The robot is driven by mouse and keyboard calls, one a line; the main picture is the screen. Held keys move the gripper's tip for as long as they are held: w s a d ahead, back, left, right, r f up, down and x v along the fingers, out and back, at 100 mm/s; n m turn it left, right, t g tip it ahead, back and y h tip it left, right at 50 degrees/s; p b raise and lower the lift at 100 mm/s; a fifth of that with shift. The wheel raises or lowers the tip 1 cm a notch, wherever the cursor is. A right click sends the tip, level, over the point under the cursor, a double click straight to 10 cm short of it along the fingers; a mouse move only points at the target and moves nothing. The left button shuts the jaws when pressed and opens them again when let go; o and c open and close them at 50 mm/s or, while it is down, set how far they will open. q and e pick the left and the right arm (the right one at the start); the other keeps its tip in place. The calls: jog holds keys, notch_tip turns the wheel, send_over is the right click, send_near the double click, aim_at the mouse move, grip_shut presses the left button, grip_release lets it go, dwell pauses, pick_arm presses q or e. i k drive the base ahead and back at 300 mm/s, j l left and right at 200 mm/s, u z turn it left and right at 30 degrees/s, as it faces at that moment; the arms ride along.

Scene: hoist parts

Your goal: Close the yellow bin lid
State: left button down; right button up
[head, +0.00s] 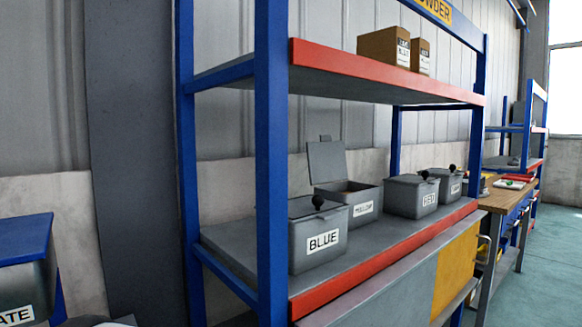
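The yellow bin (367,194) is a grey box with a white label that seems to read YELLOW. It stands on the lower shelf of a blue-framed rack, between the BLUE bin and the RED bin. Its grey lid (326,163) is open and stands up at the back of the bin. The BLUE bin in front hides part of the yellow bin's left side. Neither of my grippers is in view.
The BLUE bin (319,260), the RED bin (404,199) and another bin (449,180) have shut lids with black knobs. A blue post (271,160) stands at the near left. The upper shelf (390,80) overhangs the bins. Floor at right is clear.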

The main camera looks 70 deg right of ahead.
aim_at(326, 158)
jog(key=k+l+z, duration=0.1)
jog(key=l, duration=0.45)
jog(key=k+l, duration=0.3)
jog(key=l, duration=0.3)
jog(key=k+l+z, duration=0.15)
jog(key=l, duration=0.4)
jog(key=k+l, duration=0.15)
jog(key=l, duration=0.45)
jog(key=k+l+z, duration=0.15)
jog(key=l, duration=0.45)
jog(key=k+l, duration=0.15)
jog(key=l, duration=0.45)
jog(key=k+l+z, duration=0.15)
jog(key=l, duration=1.1)
jog(key=k+z, duration=0.05)
